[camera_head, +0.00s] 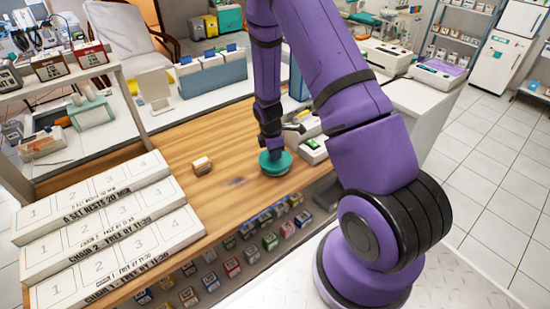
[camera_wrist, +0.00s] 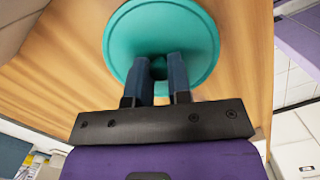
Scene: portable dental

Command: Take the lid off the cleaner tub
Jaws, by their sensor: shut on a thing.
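The cleaner tub's teal round lid (camera_head: 275,160) is on the wooden counter in the head view, beneath my gripper (camera_head: 271,150). The knob is mostly hidden between the fingers. The tub's body is hidden under the lid in the wrist view, and I cannot tell whether the lid still touches the tub.
A small cream-and-brown block (camera_head: 202,166) lies on the wooden counter (camera_head: 235,190) to the left. Stepped numbered white racks (camera_head: 100,225) stand at the left. Shelves of small boxes sit below the counter's front edge.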

